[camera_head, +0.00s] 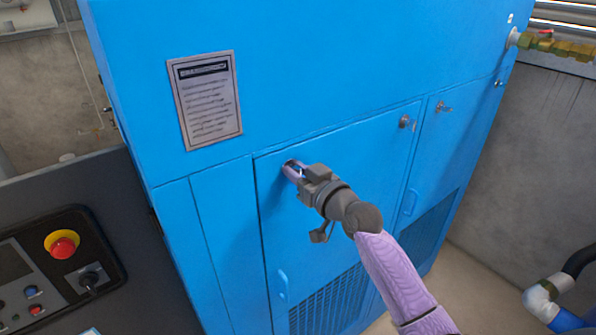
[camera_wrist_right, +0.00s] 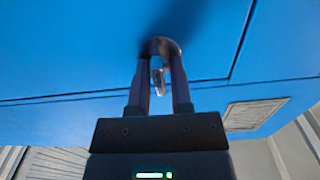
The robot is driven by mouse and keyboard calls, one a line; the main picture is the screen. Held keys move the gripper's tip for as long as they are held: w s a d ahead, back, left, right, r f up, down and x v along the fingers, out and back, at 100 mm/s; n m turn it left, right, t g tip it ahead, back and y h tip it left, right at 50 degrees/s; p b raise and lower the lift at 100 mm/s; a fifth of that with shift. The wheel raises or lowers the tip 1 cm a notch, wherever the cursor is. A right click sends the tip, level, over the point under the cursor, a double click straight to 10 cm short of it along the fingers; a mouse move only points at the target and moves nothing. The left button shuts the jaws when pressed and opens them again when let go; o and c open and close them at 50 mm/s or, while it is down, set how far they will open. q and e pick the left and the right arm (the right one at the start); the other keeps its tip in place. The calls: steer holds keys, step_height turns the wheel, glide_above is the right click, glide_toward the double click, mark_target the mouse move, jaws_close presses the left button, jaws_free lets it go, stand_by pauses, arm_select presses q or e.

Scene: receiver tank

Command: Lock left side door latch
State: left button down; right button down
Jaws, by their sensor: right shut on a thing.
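The left side door (camera_head: 340,190) of the blue cabinet is closed flush in its frame. Its latch, a small metal handle on a round base (camera_wrist_right: 160,46), sits near the door's upper left corner. In the head view it is mostly hidden by my right gripper (camera_head: 294,171). In the right wrist view, the fingers of my right gripper (camera_wrist_right: 160,75) stand on both sides of the latch handle and are shut on it, with the tips at the round base. My left gripper is not in view.
Another latch (camera_head: 406,122) is at the door's upper right, and a further one (camera_head: 442,107) is on the neighbouring door. A control panel with a red emergency button (camera_head: 63,245) stands at the lower left. Pipes (camera_head: 550,292) are at the lower right.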

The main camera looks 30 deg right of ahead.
steer(key=m+p, duration=0.1)
steer(key=m, duration=0.3)
steer(key=m+p, duration=0.1)
steer(key=m, duration=0.3)
steer(key=shift+d+m, duration=0.15)
steer(key=shift+m, duration=0.25)
steer(key=m, duration=0.4)
steer(key=shift+f+m+p, duration=0.1)
steer(key=shift+m+p, duration=0.2)
steer(key=m, duration=0.4)
steer(key=shift+f+p, duration=0.1)
steer(key=shift+p, duration=0.25)
steer(key=shift+m, duration=0.3)
steer(key=c, duration=0.7)
jaws_free()
steer(key=shift+d+f, duration=0.1)
